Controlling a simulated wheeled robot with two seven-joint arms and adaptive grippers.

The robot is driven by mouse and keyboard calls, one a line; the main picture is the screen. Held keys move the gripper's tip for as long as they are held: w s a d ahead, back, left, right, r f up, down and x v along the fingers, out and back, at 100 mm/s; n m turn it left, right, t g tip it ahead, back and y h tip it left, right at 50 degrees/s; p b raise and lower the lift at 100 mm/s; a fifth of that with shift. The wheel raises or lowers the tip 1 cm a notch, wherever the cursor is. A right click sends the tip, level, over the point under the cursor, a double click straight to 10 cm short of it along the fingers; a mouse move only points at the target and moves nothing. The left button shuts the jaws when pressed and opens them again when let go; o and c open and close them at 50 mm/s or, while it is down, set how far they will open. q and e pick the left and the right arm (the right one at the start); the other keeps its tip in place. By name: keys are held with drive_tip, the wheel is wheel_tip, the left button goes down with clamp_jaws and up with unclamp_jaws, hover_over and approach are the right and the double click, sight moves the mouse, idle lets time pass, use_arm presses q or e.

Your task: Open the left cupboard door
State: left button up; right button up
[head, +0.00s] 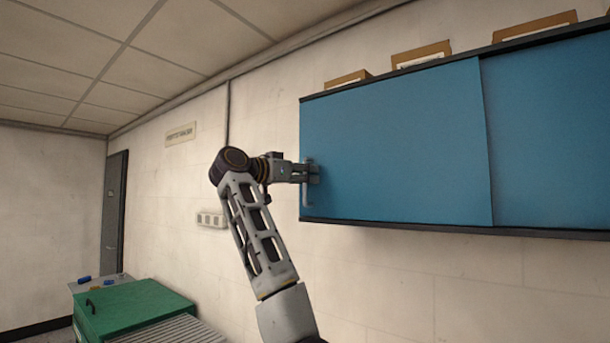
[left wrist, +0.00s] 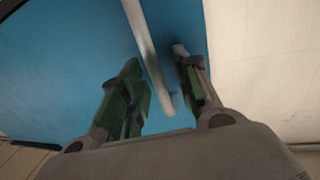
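The left cupboard door (head: 410,150) is a blue sliding-looking panel on a wall cupboard, and it looks shut. Its pale bar handle (head: 306,187) stands near the door's left edge. My left gripper (head: 312,172) is at this handle, coming in from the left. In the left wrist view the handle (left wrist: 150,50) runs between the two fingers of my left gripper (left wrist: 160,85). The fingers are apart, with gaps to the handle on both sides. The door surface (left wrist: 70,60) fills the left and middle of that view. My right gripper is not in view.
The right blue door (head: 550,130) adjoins the left one. Several cardboard boxes (head: 421,55) stand on top of the cupboard. A green box (head: 130,307) is low at the left. A grey door (head: 115,210) is at the far left. The wall below the cupboard is bare.

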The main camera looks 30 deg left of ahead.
use_arm(q)
clamp_jaws()
